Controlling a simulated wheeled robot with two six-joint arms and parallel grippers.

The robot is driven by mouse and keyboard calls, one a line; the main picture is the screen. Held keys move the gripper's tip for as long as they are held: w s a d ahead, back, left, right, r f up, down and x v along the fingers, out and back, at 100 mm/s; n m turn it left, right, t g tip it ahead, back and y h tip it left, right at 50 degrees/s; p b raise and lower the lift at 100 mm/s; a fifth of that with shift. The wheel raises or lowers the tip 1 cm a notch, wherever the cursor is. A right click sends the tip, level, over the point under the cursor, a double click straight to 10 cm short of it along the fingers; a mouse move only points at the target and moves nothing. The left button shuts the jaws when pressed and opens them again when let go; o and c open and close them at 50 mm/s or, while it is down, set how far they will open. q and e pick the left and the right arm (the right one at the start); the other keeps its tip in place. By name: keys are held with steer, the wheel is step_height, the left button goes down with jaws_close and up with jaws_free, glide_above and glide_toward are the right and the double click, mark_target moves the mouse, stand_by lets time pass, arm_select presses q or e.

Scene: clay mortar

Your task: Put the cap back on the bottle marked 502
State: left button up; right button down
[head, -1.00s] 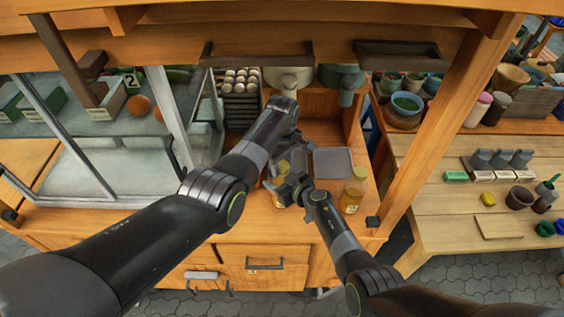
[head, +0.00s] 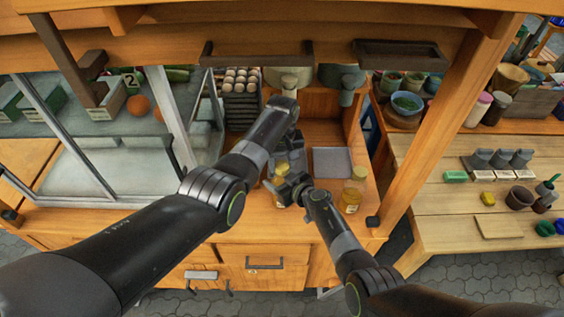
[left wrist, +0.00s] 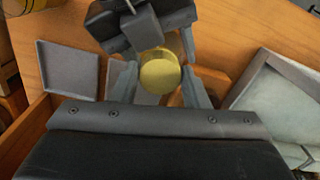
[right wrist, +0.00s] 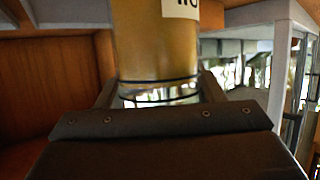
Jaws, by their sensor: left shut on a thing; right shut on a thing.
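In the left wrist view a round gold-yellow cap (left wrist: 160,72) sits between the fingers of my left gripper (left wrist: 160,86), which is shut on it. My right gripper (right wrist: 158,92) is shut on a bottle (right wrist: 155,45) of amber contents, with clear glass near the fingers. Its white label is cut off, so I cannot read its number. In the head view both grippers meet at this bottle (head: 283,170) above the counter, with my right gripper (head: 290,188) at its lower part. Whether cap and bottle touch is hidden.
Another amber bottle (head: 352,192) stands on the counter (head: 255,215) to the right. A grey square tray (head: 333,162) lies behind it. A glass-fronted case (head: 110,165) is at left, and a wooden post (head: 430,120) at right.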

arm_select(q)
steer(key=o, duration=1.1)
steer(key=shift+r, duration=2.25)
steer(key=shift+c, duration=0.5)
steer(key=n, duration=0.1)
steer(key=r+n, duration=0.1)
steer(key=shift+r+n, duration=0.3)
steer(key=shift+n, duration=0.1)
steer(key=r+n, duration=0.1)
steer(key=n, duration=0.1)
steer(key=r+n, duration=0.1)
steer(key=shift+n, duration=0.4)
steer(key=shift+f, duration=0.1)
steer(key=shift+f, duration=3.95)
